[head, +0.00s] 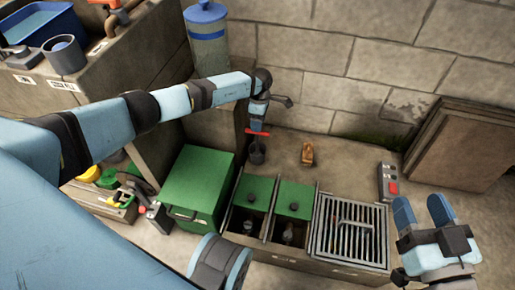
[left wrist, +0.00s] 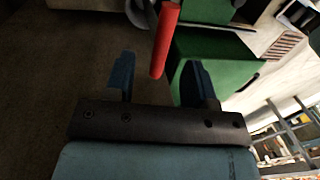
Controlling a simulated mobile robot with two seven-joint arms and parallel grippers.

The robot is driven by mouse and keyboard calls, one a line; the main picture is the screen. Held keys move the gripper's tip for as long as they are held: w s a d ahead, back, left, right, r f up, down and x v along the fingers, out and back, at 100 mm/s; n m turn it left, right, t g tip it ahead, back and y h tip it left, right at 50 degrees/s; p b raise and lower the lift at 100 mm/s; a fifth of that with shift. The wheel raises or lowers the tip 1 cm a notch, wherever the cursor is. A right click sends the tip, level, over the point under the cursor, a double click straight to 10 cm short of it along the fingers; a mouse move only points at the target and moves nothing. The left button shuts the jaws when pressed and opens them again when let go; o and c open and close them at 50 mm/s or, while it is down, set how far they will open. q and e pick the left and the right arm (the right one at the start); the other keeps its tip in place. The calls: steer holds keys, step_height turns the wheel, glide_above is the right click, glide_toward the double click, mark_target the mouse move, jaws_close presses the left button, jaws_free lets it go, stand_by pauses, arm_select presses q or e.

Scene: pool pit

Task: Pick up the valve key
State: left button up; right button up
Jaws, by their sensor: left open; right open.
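The valve key shows as a red bar handle (head: 258,132) just below my left gripper (head: 257,122) in the head view. A dark grey cup (head: 257,156) stands right under it; the key's lower part is hard to make out. In the left wrist view the red handle (left wrist: 165,42) reaches down between the two blue fingers of my left gripper (left wrist: 157,80). The fingers are apart, with a gap on each side of the handle. My right gripper (head: 423,211) is open and empty at the lower right, far from the key.
A green chest (head: 198,184) stands left of the cup. Two green-lidded boxes (head: 254,190) and a metal grate (head: 350,232) lie in front. A small orange-brown block (head: 307,153) and a grey box with a red button (head: 388,181) are to the right. A block wall closes the back.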

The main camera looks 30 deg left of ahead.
mark_target(257, 146)
arm_select(q)
steer(key=f, duration=0.1)
steer(key=f+b, duration=0.2)
steer(key=f, duration=0.1)
steer(key=shift+s+d, duration=0.25)
steer(key=shift+s, duration=0.05)
steer(key=shift+s+f+b, duration=0.1)
steer(key=shift+f+b, duration=0.35)
steer(key=shift+f, duration=0.1)
steer(key=shift+r, duration=0.1)
jaws_close()
arm_select(e)
steer(key=shift+w+d+n+t, duration=0.4)
steer(key=shift+w+n+t, duration=0.15)
steer(key=shift+n, duration=0.35)
